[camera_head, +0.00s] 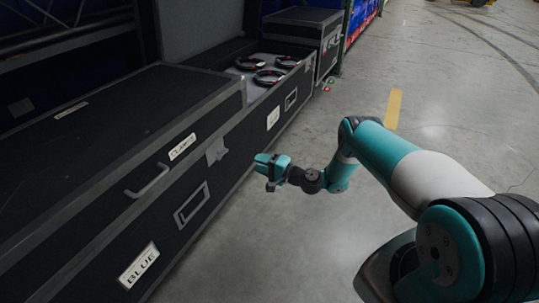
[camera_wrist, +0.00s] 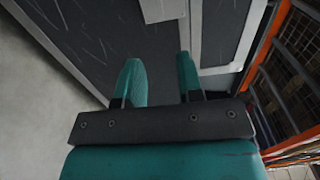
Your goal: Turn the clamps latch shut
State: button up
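The clamps case (camera_head: 95,150) is a long black case with grey edges, and its lid is down. A white "CLAMPS" label (camera_head: 182,147) is on the lid's front edge. The clamps latch (camera_head: 216,151) is a small grey piece on the front at the lid seam, right of that label; its exact turn is too small to tell. My gripper (camera_head: 264,166) is in front of the case, to the right of the latch and apart from it. In the wrist view my gripper (camera_wrist: 160,68) has its two teal fingers spread with nothing between them.
A grey handle (camera_head: 148,181) sticks out left of the latch. A "BLUE" label (camera_head: 139,265) is lower on the front. Farther back, an open compartment (camera_head: 243,90) holds several round black items. The concrete floor (camera_head: 440,100) at right is clear.

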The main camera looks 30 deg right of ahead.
jog(key=shift+p+v, duration=1.45)
jog(key=shift+p, duration=1.2)
